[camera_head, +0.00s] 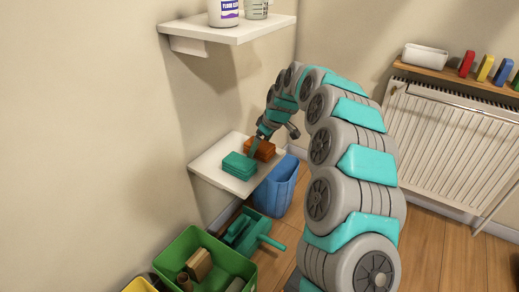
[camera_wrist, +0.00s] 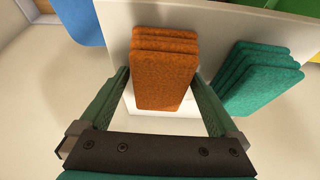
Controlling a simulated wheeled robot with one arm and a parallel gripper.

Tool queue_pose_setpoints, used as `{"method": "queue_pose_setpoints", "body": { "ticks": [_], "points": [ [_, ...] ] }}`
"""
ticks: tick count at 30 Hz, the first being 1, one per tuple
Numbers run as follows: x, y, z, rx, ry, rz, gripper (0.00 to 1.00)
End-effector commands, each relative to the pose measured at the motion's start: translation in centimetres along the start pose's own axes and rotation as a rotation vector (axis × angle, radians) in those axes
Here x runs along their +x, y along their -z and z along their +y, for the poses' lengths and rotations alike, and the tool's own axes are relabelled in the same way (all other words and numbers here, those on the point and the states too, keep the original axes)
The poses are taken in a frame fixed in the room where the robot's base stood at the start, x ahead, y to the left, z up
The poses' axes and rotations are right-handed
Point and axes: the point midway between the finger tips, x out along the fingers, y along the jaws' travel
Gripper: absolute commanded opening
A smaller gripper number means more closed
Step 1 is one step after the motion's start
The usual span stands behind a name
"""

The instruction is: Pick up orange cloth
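The orange cloth (camera_head: 262,149) is a folded stack on the lower white shelf (camera_head: 204,165) at the wall. In the wrist view the orange cloth (camera_wrist: 163,75) lies between the two fingers of my gripper (camera_wrist: 160,100). In the head view my gripper (camera_head: 256,143) reaches down to the shelf beside the cloth, and the arm hides part of this area.
A teal folded cloth (camera_head: 239,165) lies close to the orange one; in the wrist view it is right of my right finger (camera_wrist: 262,75). A blue bin (camera_head: 278,187) stands below the shelf. A green crate (camera_head: 236,264) is on the floor. An upper shelf (camera_head: 235,32) holds bottles.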

Motion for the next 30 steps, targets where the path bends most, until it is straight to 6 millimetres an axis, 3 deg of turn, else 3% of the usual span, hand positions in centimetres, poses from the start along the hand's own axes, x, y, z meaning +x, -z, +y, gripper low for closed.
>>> {"method": "queue_pose_setpoints", "body": {
  "ticks": [2,19,30],
  "points": [
    [0.01,0.00,-0.01,0.000,0.000,0.000,0.86],
    [0.02,-0.01,-0.01,0.000,0.000,0.000,0.22],
    [-0.42,0.21,-0.03,0.000,0.000,0.000,0.22]
  ]
}}
